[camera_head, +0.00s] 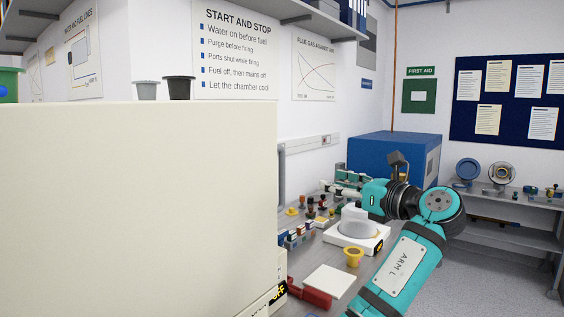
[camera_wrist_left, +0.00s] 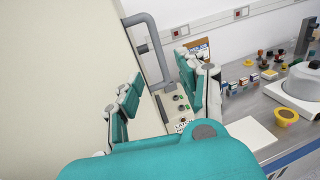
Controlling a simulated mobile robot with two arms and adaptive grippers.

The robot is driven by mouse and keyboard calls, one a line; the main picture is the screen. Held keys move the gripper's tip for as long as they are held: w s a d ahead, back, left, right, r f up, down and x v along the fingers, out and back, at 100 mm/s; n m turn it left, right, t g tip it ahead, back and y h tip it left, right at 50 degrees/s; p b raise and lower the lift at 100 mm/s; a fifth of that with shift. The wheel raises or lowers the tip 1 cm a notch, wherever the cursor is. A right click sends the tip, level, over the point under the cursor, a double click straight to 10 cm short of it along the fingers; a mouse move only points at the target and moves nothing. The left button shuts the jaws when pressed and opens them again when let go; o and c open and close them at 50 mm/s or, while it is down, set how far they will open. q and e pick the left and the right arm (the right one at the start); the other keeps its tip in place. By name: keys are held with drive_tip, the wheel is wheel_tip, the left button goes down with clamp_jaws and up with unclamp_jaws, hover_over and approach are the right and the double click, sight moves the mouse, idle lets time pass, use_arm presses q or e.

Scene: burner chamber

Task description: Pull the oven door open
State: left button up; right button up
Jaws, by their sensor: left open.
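The oven (camera_head: 135,200) is a large cream block filling the left of the head view. Its door (camera_wrist_left: 85,70) shows as a cream face in the left wrist view; I cannot tell whether it is ajar. A grey bar handle (camera_wrist_left: 152,50) stands out from it; in the head view only a strip of the handle (camera_head: 282,170) shows past the oven's right edge. My left gripper (camera_head: 345,187) is to the right of the handle, apart from it. In the wrist view its fingers (camera_wrist_left: 160,92) are spread, with the handle's lower end showing between them. My right gripper is not in view.
A bench holds a white device with a domed lid (camera_head: 358,232), a yellow cup (camera_head: 353,256), a white plate (camera_head: 329,281) and several small items. A control panel (camera_wrist_left: 178,106) with knobs is beside the handle. A blue box (camera_head: 395,155) stands behind; open floor lies right.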

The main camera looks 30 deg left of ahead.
use_arm(q)
drive_tip(key=p, duration=0.2)
approach(284, 167)
drive_tip(key=p+x, duration=0.3)
drive_tip(key=x, duration=0.7)
drive_tip(key=shift+w+a, duration=0.1)
drive_tip(key=shift+a, duration=0.05)
drive_tip(key=shift+w+a+p, duration=0.1)
drive_tip(key=shift+a+p, duration=0.2)
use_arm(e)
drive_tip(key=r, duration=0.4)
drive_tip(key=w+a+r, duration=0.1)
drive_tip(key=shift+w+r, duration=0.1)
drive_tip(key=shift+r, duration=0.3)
use_arm(q)
clamp_jaws()
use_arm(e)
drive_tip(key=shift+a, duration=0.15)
